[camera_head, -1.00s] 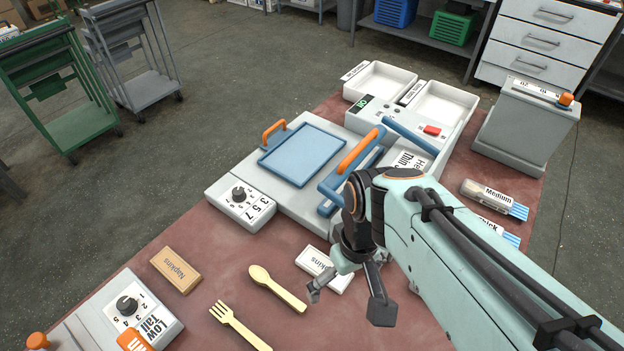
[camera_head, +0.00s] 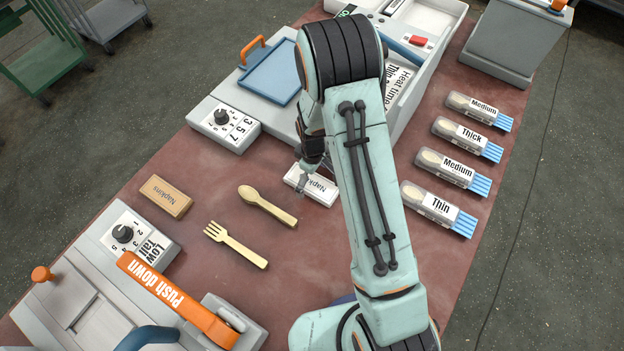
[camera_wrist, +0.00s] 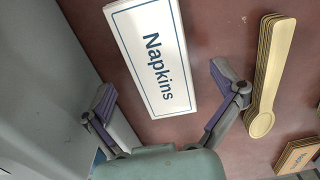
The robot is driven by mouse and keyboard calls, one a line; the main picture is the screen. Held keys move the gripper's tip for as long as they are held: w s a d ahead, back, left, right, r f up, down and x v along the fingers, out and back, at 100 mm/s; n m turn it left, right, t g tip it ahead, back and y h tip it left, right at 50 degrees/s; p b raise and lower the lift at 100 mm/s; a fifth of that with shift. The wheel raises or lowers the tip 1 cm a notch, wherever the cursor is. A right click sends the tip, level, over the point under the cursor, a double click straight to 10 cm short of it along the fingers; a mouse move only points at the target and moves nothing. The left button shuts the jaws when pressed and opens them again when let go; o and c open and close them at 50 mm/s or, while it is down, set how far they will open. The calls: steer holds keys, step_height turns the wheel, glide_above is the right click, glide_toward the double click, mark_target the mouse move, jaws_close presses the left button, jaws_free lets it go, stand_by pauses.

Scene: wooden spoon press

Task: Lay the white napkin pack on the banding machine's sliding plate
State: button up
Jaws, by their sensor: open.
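The white napkin pack (camera_head: 318,189) lies flat on the red-brown tabletop, right of the wooden spoon, partly hidden by my arm. In the wrist view the pack (camera_wrist: 152,55) shows its "Napkins" label between my fingers, toward their far side. My gripper (camera_wrist: 165,92) is open and empty, fingers spread wide, with no clear contact on the pack. In the head view my gripper (camera_head: 302,186) shows at the pack's left end, mostly hidden behind my wrist. A blue plate (camera_head: 268,72) with an orange handle, seemingly the sliding plate, is empty on the grey dial machine, partly covered by my arm.
A wooden spoon (camera_head: 267,206), fork (camera_head: 235,245) and brown napkin pack (camera_head: 165,197) lie to the left. A dial press with an orange "push down" lever (camera_head: 180,297) stands front left. Several cutlery packs (camera_head: 440,208) lie right. My arm crosses the middle.

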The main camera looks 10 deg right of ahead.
steer(key=shift+f, duration=0.45)
steer(key=c, duration=0.9)
steer(key=shift+c, duration=0.6)
